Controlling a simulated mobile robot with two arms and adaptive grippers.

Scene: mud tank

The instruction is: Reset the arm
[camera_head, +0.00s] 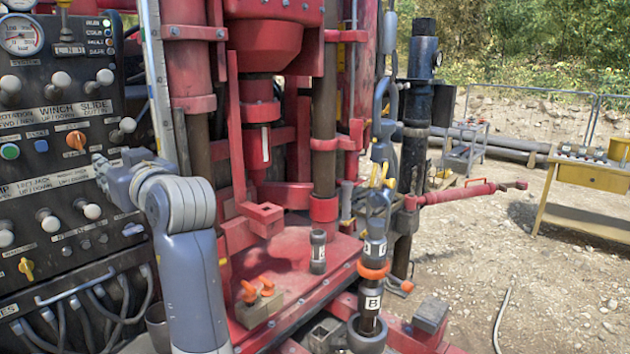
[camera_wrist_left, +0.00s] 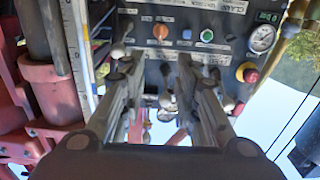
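My left arm (camera_head: 190,260) rises from the bottom of the head view. Its gripper (camera_head: 100,162) is in front of the black control panel (camera_head: 30,168), close to its lever knobs. In the left wrist view the gripper (camera_wrist_left: 158,62) has its two fingers spread apart. A pale lever knob (camera_wrist_left: 166,100) shows in the gap between them, and the fingers do not close on it. I cannot tell whether a finger touches a lever. My right gripper is not in view.
The panel carries several white-knobbed levers, an orange knob (camera_head: 76,140) and a pressure gauge (camera_head: 20,35). The red drill rig (camera_head: 265,45) stands right of the arm. A yellow table (camera_head: 575,177) stands on open gravel.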

